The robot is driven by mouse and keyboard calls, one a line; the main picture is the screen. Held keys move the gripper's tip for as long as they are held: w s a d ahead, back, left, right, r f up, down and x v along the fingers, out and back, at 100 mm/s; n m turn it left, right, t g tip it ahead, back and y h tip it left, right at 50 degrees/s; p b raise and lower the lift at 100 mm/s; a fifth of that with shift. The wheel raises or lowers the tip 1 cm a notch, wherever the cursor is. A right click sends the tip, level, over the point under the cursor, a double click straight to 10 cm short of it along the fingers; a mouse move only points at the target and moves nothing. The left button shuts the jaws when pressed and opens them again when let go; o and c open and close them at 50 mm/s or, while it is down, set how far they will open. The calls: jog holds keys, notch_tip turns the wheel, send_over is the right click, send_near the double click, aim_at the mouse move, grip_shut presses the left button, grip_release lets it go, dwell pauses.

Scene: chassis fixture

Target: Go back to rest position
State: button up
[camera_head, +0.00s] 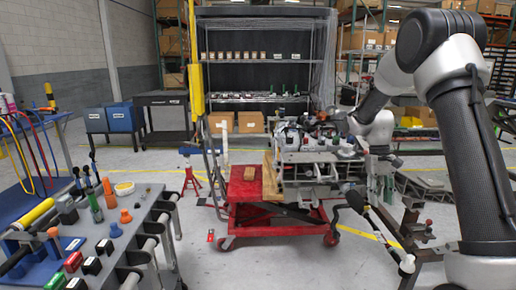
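My arm rises at the right edge, bends at the top right and reaches down and left to the chassis fixture (312,172). My gripper (335,118) is small and far off in this view, over the right part of the fixture among dark and metal parts. Its fingers do not stand out from the parts behind, so I cannot see whether they are open or hold anything. The fixture is a grey metal block with several fittings on top. It rests on a red wheeled lift cart (243,192).
A tool table (128,232) with colored handles stands at the lower left. A yellow post (196,60) rises beside the cart. Behind are a shelf rack (262,60), a black cart (165,98) and blue bins (112,118). Grey floor is open between the tool table and cart.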

jog(key=s+a+r+t, duration=0.1)
jog(key=s+r+t, duration=0.1)
jog(key=s+r, duration=0.4)
jog(key=s+a+r+t, duration=0.1)
jog(key=s+r+t, duration=0.2)
jog(key=s, duration=1)
jog(key=s+a+r+t, duration=0.1)
jog(key=s+r+t, duration=0.2)
jog(key=s+r, duration=0.6)
jog(key=shift+s+a+y, duration=0.3)
jog(key=shift+s+y, duration=0.1)
jog(key=shift+s, duration=0.2)
